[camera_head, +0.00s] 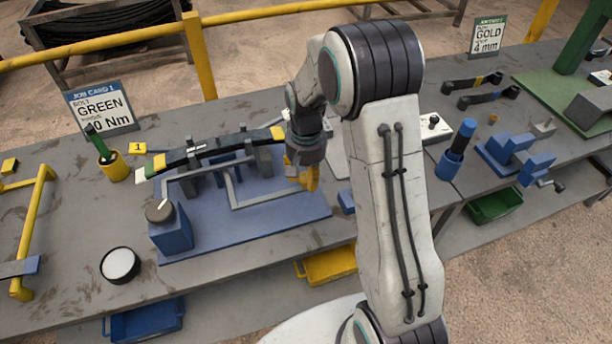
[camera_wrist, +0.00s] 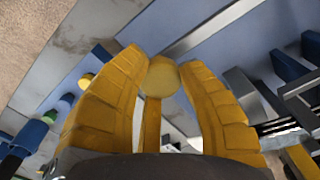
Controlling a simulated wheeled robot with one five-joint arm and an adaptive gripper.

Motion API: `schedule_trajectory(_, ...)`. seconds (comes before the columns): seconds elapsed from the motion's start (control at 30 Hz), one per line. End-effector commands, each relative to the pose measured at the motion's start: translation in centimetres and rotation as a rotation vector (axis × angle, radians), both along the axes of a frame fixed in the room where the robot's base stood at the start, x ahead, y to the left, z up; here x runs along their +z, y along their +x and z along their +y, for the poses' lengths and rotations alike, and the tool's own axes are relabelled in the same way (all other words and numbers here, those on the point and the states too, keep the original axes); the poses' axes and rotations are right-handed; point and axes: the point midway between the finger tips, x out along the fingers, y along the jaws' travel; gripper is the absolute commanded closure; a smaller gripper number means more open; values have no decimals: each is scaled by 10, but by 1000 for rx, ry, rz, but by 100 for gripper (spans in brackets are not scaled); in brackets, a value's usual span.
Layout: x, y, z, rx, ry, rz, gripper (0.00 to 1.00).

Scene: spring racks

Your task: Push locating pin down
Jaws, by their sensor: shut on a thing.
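My gripper (camera_head: 303,178) points down over the right part of the blue fixture plate (camera_head: 290,213). In the wrist view, my gripper's yellow fingers (camera_wrist: 161,66) are closed around a round, dull yellow knob (camera_wrist: 161,79), which looks like the head of the locating pin. The pin's lower part is hidden, so I cannot tell how deep it sits. In the head view the fingers and wrist hide the pin. A dark leaf spring (camera_head: 216,147) with green and yellow bands lies across the fixture's grey supports, just left of my gripper.
A blue box with a dial (camera_head: 171,232) stands at the plate's left corner. Job card 1 (camera_head: 100,107) and a yellow cup (camera_head: 115,168) with a green tool stand behind left. A blue cup (camera_head: 449,165) is to the right. The bench front left holds a round white-topped pot (camera_head: 120,264).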

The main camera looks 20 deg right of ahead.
Motion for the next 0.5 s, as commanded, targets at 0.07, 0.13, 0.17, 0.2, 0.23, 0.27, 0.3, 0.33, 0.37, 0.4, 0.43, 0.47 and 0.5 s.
schedule_trajectory(0.07, -13, -2, 0, 0, 0, 7, 100)
schedule_trajectory(0.13, -22, -2, 0, 0, 0, 8, 100)
schedule_trajectory(0.17, -26, -2, 0, 0, 0, 8, 100)
schedule_trajectory(0.2, -33, -2, 0, 0, 0, 9, 100)
schedule_trajectory(0.23, -38, -2, 0, 0, 0, 9, 100)
schedule_trajectory(0.27, -43, -2, 0, 0, 0, 9, 100)
schedule_trajectory(0.3, -49, -2, 0, 0, 0, 9, 100)
schedule_trajectory(0.33, -54, -2, 0, 0, 0, 9, 100)
schedule_trajectory(0.37, -59, -2, 0, 0, 0, 9, 100)
schedule_trajectory(0.4, -66, -2, 0, 0, 0, 8, 100)
schedule_trajectory(0.43, -70, -2, 0, 0, 0, 8, 100)
schedule_trajectory(0.47, -74, -2, 0, 0, 0, 8, 100)
schedule_trajectory(0.5, -79, -2, 0, 0, 0, 8, 100)
